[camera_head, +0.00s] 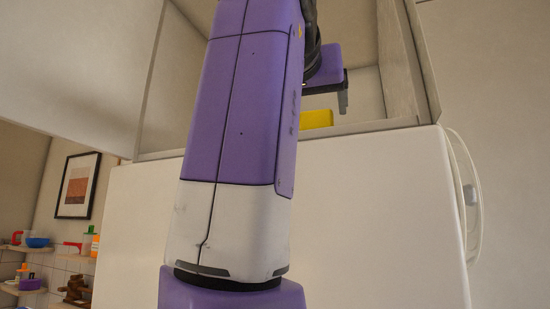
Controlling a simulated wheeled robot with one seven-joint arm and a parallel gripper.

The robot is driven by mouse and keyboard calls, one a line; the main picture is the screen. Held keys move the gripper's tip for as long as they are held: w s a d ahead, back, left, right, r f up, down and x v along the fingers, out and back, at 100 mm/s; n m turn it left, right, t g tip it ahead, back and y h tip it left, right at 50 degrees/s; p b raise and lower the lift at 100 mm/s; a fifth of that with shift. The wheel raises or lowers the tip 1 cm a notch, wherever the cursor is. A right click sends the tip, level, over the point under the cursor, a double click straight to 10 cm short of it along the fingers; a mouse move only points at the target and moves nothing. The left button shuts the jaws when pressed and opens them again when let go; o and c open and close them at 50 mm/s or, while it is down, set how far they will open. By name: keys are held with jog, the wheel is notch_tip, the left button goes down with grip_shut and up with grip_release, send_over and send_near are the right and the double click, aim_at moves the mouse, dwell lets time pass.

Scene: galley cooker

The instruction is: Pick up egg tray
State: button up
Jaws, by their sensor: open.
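A yellow block-like thing (316,120) sits low inside an open cabinet, just behind its front edge. It may be the egg tray, but most of it is hidden by my arm and I see no eggs. My gripper (340,101) is inside the cabinet, above and slightly to the right of the yellow thing. One grey finger shows, pointing down; the rest is hidden behind my purple and white arm. The gripper is open and appears apart from the yellow thing.
The cabinet's right side wall (403,62) stands close to the right of my gripper. A large white panel (75,60) extends at the left. A white appliance front (380,215) lies below. Shelves with small items (38,242) are far left.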

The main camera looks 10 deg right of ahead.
aim_at(315, 110)
jog(key=p+x, duration=0.1)
jog(key=x, duration=0.2)
jog(key=shift+w+d, duration=0.25)
jog(key=shift+d, duration=0.05)
jog(key=c, duration=1.5)
jog(key=shift+c, duration=0.2)
jog(key=shift+r, duration=0.15)
